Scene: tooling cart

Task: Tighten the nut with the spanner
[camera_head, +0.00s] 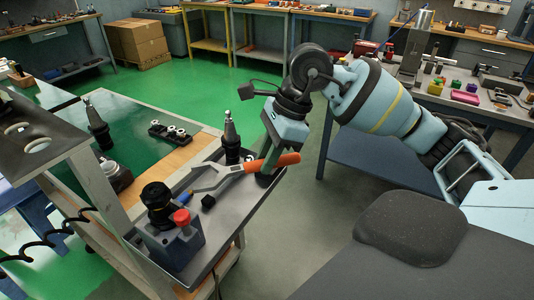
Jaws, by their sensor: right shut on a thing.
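My right gripper (265,170) is shut on the spanner (232,169), near its orange handle (284,160). The spanner's grey open jaw points left, over the cart's grey tray (225,215). A black tool holder with a round nut (157,194) on top stands upright in a blue-grey block (172,241) with a red knob (182,217). In the picture, the spanner's jaw is to the right of the nut and looks apart from it. My left gripper is not in view.
Another tool holder (231,140) stands upright behind the spanner, and one more (97,125) stands farther left. A small black part (208,201) lies on the tray below the spanner. A perforated grey rack (38,130) rises at the left. A workbench (470,110) stands at the back right.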

